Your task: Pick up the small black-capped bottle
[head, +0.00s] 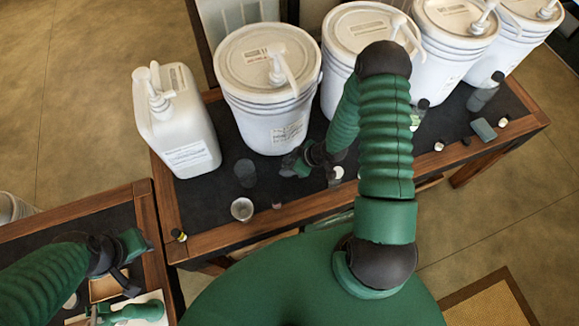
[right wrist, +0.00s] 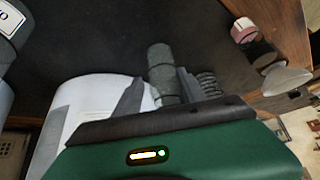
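Several small bottles stand on the dark table. A clear one with a black cap (head: 420,108) stands right of my right forearm. A small black-and-yellow one (head: 178,235) stands at the near left corner. I cannot tell which is the task's bottle. My right gripper (head: 300,162) is low over the table before the buckets. In the right wrist view, its fingers (right wrist: 160,92) stand apart on either side of a grey-green cylinder (right wrist: 161,65); I cannot tell whether they touch it. My left gripper (head: 135,264) is over the left table, its fingers apart and seemingly empty.
Large white pump buckets (head: 268,75) line the table's back, with a white pump jug (head: 180,125) at left. A dark clear jar (head: 245,173), a cup (head: 242,208) and a pink item (head: 277,205) stand left of my right gripper. The wooden edge (head: 225,240) borders the front.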

